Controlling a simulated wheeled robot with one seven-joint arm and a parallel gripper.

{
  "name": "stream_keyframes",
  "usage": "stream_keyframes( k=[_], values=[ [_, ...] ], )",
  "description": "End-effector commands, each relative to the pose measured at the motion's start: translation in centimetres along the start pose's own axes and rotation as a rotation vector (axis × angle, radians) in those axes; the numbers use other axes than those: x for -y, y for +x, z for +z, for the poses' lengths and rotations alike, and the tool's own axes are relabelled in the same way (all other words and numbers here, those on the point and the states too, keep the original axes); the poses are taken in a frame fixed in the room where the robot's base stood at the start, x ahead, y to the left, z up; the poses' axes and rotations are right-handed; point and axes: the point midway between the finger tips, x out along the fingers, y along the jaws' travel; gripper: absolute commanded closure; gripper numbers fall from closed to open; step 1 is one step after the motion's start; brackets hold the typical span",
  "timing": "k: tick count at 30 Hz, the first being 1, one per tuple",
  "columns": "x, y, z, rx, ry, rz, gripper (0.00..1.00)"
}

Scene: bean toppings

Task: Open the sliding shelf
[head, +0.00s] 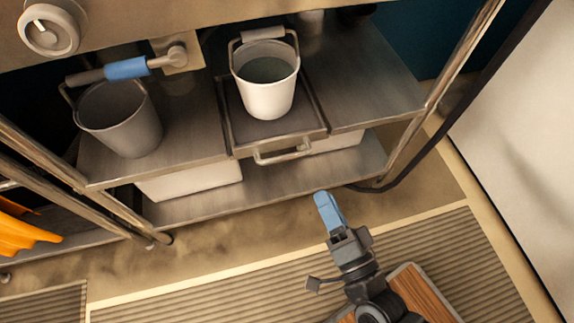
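The sliding shelf (232,140) is a dark metal tray set into the grey metal shelf under the counter. A bar handle (283,153) is fixed along its front edge. A white bucket (267,95) with a raised handle stands on the tray and hides part of it. My gripper (328,208), with blue fingertips, is in front of the shelf unit, to the lower right of the handle and apart from it. From this angle I cannot tell whether its fingers are apart or together.
A grey bucket (122,122) stands on the shelf at left, below a tap with a blue sleeve (126,68). White bins (192,180) sit on the lower shelf. A dark cable runs by the right leg. The ribbed floor mat (210,290) in front is mostly clear.

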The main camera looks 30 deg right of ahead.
Motion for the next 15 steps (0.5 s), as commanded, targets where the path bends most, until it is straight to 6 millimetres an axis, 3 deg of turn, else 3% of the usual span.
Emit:
stream_keyframes(
  k=[1,6,10,15],
  values=[
    [-2.6,1.7,1.7,-0.029,0.076,-0.012,0.62],
    [-6.5,5.9,4.4,-0.111,0.292,-0.032,0.62],
    [-8.0,7.8,5.4,-0.149,0.387,-0.041,0.62],
    [-8.4,9.0,5.7,-0.168,0.429,-0.046,0.62]
  ],
)
